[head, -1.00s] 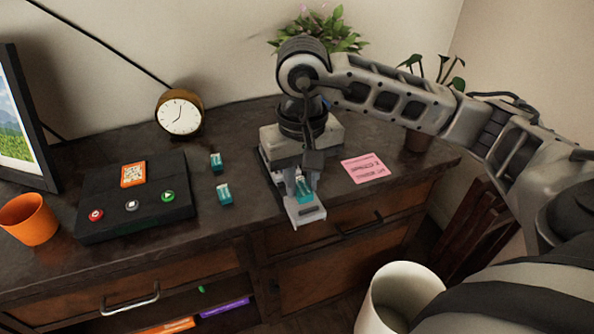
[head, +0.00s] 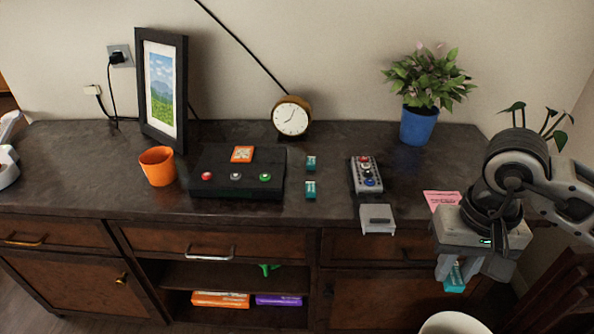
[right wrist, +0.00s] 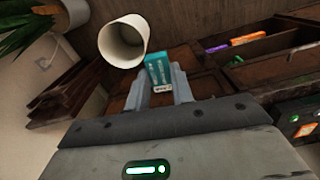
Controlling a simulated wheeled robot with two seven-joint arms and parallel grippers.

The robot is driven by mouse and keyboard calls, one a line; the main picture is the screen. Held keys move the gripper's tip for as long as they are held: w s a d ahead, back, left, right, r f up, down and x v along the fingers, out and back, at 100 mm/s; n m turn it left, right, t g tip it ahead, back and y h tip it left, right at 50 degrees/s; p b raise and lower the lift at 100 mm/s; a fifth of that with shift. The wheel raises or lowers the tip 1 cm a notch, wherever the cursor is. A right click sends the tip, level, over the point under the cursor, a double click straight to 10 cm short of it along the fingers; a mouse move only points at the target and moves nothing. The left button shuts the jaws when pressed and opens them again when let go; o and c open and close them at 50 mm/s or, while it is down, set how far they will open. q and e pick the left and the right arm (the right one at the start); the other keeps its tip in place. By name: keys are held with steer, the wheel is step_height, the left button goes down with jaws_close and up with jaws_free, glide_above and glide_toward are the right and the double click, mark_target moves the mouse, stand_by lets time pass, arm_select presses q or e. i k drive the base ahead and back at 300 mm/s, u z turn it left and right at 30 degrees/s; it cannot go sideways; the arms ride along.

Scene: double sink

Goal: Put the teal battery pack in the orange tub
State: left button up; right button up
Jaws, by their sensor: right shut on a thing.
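My right gripper (head: 458,272) is at the right in the head view, in front of the counter's edge. It is shut on a teal battery pack (head: 455,279), which hangs below the fingers over the floor. The right wrist view shows the same teal pack (right wrist: 157,69) between the fingertips (right wrist: 161,88). The orange tub (head: 157,166) stands upright on the counter at the left, far from this gripper; its inside is only partly visible. Two more teal packs, one behind (head: 311,163) and one in front (head: 310,189), rest mid-counter.
Between tub and gripper are a black box with buttons (head: 237,187), a grey device with coloured buttons (head: 366,176) and a grey piece (head: 377,219) at the front edge. A white bin (head: 452,323) stands below. A picture frame (head: 163,92) stands behind the tub.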

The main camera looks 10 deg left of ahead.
mark_target(163, 176)
steer(key=z, duration=0.05)
steer(key=i, duration=0.4)
steer(key=u, duration=1.35)
steer(key=i, duration=0.8)
steer(key=u, duration=0.85)
